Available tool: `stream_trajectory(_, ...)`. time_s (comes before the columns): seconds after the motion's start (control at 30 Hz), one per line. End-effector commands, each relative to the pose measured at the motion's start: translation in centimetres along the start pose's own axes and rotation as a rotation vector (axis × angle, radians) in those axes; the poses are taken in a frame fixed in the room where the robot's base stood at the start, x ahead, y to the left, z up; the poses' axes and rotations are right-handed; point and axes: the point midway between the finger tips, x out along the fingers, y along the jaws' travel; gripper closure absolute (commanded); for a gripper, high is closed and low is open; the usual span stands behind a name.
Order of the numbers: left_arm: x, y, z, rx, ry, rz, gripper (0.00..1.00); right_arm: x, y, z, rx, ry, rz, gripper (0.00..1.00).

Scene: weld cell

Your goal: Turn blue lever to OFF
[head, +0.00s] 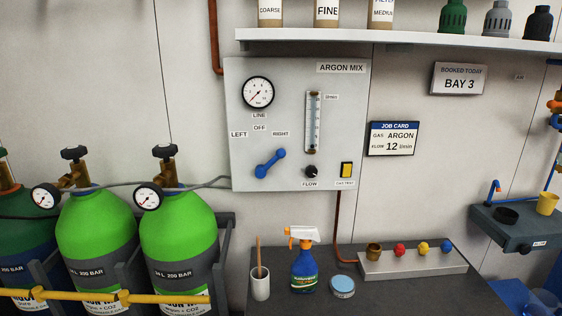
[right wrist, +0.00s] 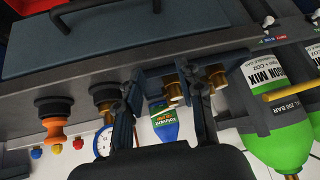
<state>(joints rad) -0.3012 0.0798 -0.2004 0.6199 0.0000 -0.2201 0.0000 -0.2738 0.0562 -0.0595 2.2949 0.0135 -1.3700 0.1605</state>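The blue lever (head: 270,163) is on the grey ARGON MIX panel (head: 210,170), below the labels LEFT, OFF and RIGHT. It is tilted, with its upper end pointing up and right, toward the RIGHT label (head: 281,133) rather than straight up at OFF (head: 259,128). Neither gripper shows in the head view. My right gripper (right wrist: 160,95) shows in the right wrist view with its two dark fingers apart and nothing held between them. The lever does not show clearly in that view. My left gripper is out of view.
Green gas cylinders (head: 95,225) stand left of the panel behind a yellow bar (head: 110,297). A spray bottle (head: 304,265), a cup with a brush (head: 260,283) and a blue tin (head: 342,286) stand on the bench below. A shelf (head: 390,40) overhangs the panel.

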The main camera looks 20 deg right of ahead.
Motion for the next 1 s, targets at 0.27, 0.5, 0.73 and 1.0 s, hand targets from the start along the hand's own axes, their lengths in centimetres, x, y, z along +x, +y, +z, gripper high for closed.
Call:
stream_trajectory(0.27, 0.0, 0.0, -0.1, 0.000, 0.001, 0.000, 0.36, -1.4, -0.5, -15.4, 0.231, 0.334, -0.067, 0.63)
stream_trajectory(0.5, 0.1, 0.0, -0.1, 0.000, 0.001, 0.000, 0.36, -8.7, -0.9, -32.1, 0.500, 0.703, -0.239, 0.63)
stream_trajectory(0.73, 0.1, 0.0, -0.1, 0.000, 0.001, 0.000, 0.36, -13.8, -0.9, -38.8, 0.618, 0.858, -0.352, 0.63)
stream_trajectory(1.0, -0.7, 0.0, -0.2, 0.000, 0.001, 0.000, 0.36, -12.8, -1.0, -41.4, 0.626, 0.868, -0.360, 0.63)
